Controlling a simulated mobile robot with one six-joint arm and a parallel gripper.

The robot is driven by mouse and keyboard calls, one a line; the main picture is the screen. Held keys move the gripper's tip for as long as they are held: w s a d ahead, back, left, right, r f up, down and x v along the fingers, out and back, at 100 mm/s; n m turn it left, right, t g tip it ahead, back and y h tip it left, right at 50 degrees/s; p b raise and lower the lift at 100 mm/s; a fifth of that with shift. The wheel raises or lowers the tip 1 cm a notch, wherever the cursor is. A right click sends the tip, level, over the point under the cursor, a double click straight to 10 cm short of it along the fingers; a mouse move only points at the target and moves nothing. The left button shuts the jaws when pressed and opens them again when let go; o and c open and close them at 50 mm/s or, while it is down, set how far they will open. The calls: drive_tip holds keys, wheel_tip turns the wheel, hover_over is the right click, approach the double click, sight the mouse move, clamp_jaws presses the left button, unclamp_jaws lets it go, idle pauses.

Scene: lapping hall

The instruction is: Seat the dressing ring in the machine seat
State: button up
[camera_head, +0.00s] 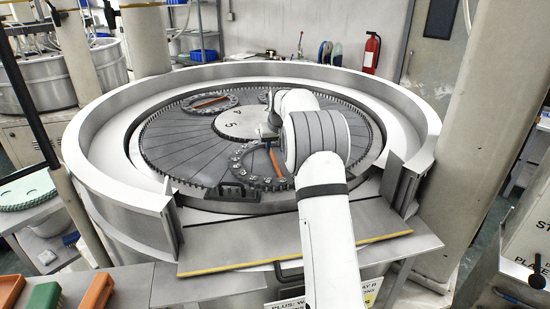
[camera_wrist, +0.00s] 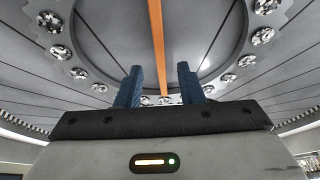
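A dressing ring (camera_head: 240,174), toothed, set with silver discs and crossed by an orange bar (camera_head: 274,160), lies flat on the dark lapping plate near its front, partly hidden by my arm. In the wrist view the ring's rim (camera_wrist: 80,73) curves around my gripper, and an orange bar (camera_wrist: 157,35) runs down between the fingers. My gripper (camera_wrist: 161,84) has two blue fingers, apart, with gaps beside the bar. Whether they reach down around the bar I cannot tell. I cannot tell which place is the machine seat.
A similar ring with an orange bar (camera_head: 210,101) lies at the back left of the plate. A pale numbered disc (camera_head: 240,124) is at the centre. A high light-grey rim (camera_head: 100,165) surrounds the plate, open toward the front ledge (camera_head: 240,252). A pillar (camera_head: 470,140) stands right.

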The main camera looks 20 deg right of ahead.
drive_tip(key=s+a+r+b, duration=0.1)
drive_tip(key=s+a+r, duration=0.2)
drive_tip(key=s+r, duration=0.35)
drive_tip(key=s+a+r, duration=0.4)
drive_tip(key=s+r, duration=0.1)
drive_tip(key=s, duration=0.2)
drive_tip(key=s+a+n, duration=0.1)
drive_tip(key=s+a, duration=0.2)
drive_tip(key=s, duration=0.6)
drive_tip(key=s+a, duration=0.3)
drive_tip(key=s, duration=0.5)
drive_tip(key=s+a+f, duration=0.1)
drive_tip(key=s+f, duration=0.3)
drive_tip(key=s, duration=0.4)
drive_tip(key=s+a+f, duration=0.2)
drive_tip(key=s+f, duration=0.1)
drive_tip(key=s, duration=0.5)
wheel_tip(320, 180, down, 7)
drive_tip(key=s+g+b, duration=0.1)
drive_tip(key=b, duration=0.3)
drive_tip(key=shift+d+y, duration=0.15)
drive_tip(key=shift+y, duration=0.15)
drive_tip(key=shift+r, duration=0.1)
